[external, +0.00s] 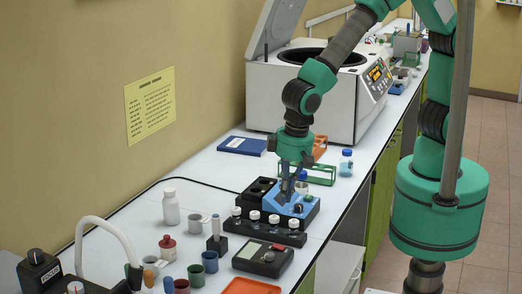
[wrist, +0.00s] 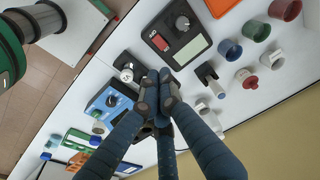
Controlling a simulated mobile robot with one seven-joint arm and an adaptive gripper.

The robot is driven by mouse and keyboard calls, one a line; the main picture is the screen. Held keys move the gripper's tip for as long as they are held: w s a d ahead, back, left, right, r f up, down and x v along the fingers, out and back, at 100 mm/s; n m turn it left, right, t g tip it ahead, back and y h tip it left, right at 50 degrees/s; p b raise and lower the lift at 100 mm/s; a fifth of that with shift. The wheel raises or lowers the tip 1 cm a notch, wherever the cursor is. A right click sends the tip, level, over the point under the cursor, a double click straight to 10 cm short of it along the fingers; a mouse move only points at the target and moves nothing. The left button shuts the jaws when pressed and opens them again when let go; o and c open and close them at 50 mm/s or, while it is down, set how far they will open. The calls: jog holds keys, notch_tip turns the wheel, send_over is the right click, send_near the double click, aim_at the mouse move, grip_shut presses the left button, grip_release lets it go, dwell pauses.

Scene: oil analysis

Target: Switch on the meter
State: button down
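A dark handheld meter (external: 263,258) lies on the bench in front of the vial row in the external view. In the wrist view the meter (wrist: 176,32) shows a pale green display, a red label and a round grey knob. My gripper (external: 289,200) points down over the blue instrument's area. In the wrist view the fingertips (wrist: 158,80) are together, with nothing visible between them. Whether they touch anything below is hidden.
White-capped vials (external: 273,219) stand in a black row beside the blue instrument. Coloured cups (external: 210,261), a white bottle (external: 171,207) and an orange tray (external: 250,286) lie nearby. A large centrifuge (external: 330,95) stands behind. The bench's front edge is close on the right.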

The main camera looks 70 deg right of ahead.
aim_at(279, 247)
jog(key=shift+w+r, duration=0.15)
jog(key=shift+f, duration=0.25)
jog(key=f, duration=0.4)
jog(key=w+f, duration=0.1)
jog(key=f, duration=0.4)
jog(key=w+f+b, duration=0.1)
jog(key=f, duration=0.3)
jog(key=shift+f, duration=0.25)
jog(key=shift+w+f+b, duration=0.15)
jog(key=shift+f+b, duration=0.4)
jog(key=shift+b, duration=0.1)
jog(key=shift+d, duration=0.1)
